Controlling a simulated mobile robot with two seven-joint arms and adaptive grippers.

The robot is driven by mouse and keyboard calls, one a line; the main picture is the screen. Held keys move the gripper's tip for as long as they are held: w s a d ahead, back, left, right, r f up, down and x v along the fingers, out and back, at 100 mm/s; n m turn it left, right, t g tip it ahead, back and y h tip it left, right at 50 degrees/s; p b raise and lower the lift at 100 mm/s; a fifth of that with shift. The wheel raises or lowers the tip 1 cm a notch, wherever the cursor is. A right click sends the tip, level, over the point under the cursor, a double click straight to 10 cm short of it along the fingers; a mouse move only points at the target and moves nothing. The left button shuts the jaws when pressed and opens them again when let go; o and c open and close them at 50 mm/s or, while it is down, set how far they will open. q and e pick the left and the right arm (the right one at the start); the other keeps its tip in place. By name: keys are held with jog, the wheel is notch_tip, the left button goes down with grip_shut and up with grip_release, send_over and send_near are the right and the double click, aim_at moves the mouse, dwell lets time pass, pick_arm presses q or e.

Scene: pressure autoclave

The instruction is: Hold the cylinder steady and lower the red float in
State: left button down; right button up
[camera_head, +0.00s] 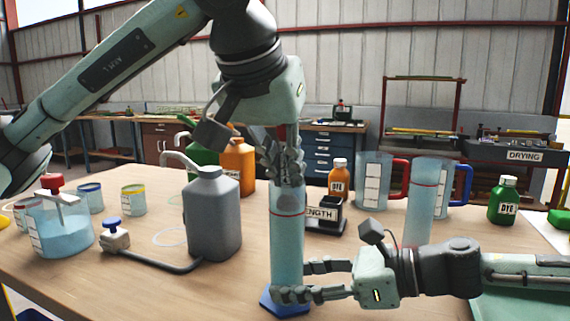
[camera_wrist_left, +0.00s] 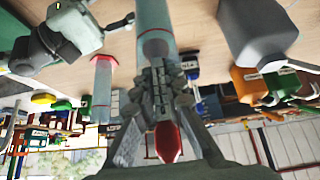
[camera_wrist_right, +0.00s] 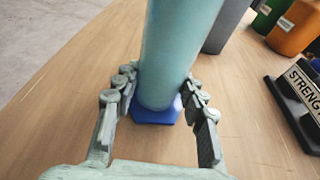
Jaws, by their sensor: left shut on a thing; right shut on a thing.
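The tall cylinder (camera_head: 287,245) of pale blue liquid stands upright on its blue base (camera_head: 284,303), with a red ring near its top. My right gripper (camera_head: 292,281) is shut on its lower part; the right wrist view shows the fingers on both sides of the cylinder (camera_wrist_right: 178,45), just above the base. My left gripper (camera_head: 288,178) points down over the cylinder's mouth, shut on the red float (camera_wrist_left: 167,141). The float's red part shows between palm and fingertips.
A grey can (camera_head: 212,220) stands close left of the cylinder. A strength-label stand (camera_head: 328,216) and orange dye bottle (camera_head: 339,180) are behind. A second cylinder (camera_head: 421,200) and handled jugs stand right. A beaker (camera_head: 62,232) and pump bulb (camera_head: 114,236) are left.

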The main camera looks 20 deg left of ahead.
aim_at(285, 193)
pick_arm(q)
jog(key=f, duration=0.3)
jog(key=shift+s+f+g, duration=0.15)
jog(key=shift+s+g, duration=0.2)
jog(key=shift+g, duration=0.05)
pick_arm(e)
jog(key=shift+s+a, duration=0.15)
jog(key=shift+s, duration=0.3)
pick_arm(q)
jog(key=c, duration=1.5)
grip_release()
jog(key=shift+w+d, duration=0.1)
jog(key=shift+w, duration=0.05)
pick_arm(e)
jog(key=shift+f, duration=0.15)
pick_arm(q)
jog(key=shift+f, duration=0.1)
pick_arm(e)
jog(key=shift+w, duration=0.1)
pick_arm(q)
jog(key=shift+o, duration=1)
pick_arm(e)
jog(key=shift+f, duration=0.35)
pick_arm(q)
jog(key=v, duration=1.3)
jog(key=shift+w+r, duration=0.35)
jog(key=shift+c, duration=1)
pick_arm(e)
jog(key=shift+w+r, duration=0.25)
jog(key=shift+w, duration=0.15)
